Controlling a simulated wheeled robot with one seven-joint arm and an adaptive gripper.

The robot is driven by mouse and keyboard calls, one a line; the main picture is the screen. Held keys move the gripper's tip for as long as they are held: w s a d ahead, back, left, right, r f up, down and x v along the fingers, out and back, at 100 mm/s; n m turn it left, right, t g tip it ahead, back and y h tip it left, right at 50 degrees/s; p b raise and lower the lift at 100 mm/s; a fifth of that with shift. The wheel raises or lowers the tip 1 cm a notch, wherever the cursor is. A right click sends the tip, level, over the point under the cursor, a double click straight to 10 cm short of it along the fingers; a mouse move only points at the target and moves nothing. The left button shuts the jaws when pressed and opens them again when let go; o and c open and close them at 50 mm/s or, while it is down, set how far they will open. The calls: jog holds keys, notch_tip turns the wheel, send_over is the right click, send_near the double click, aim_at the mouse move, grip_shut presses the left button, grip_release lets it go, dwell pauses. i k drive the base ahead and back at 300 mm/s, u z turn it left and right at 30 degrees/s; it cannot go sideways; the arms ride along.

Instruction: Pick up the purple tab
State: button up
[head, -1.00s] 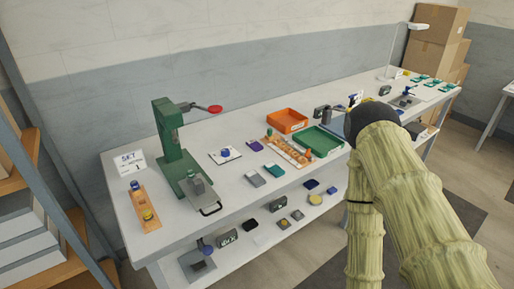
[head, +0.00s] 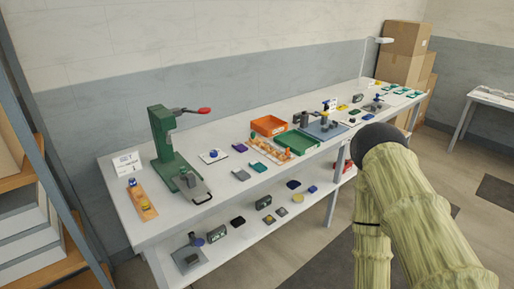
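The purple tab (head: 240,147) lies flat on the white workbench (head: 226,205), right of a white card with a blue part on it (head: 213,155) and left of the orange tray. A grey tab (head: 241,175) and a teal tab (head: 258,166) lie nearer the front edge. My arm rises at the right of the head view, its dark rounded joint in front of the bench's right half. My gripper cannot be seen, and the purple tab is clear of the arm.
A green press (head: 168,150) with a red-tipped lever stands at the left. An orange tray (head: 268,126), a green tray (head: 297,145) and a wooden rack of pegs (head: 268,153) are right of the tab. A lower shelf (head: 228,252) holds several small parts. Floor is open at the right.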

aim_at(240, 147)
jog(key=z, duration=0.2)
jog(key=i, duration=1.1)
jog(key=u, duration=0.8)
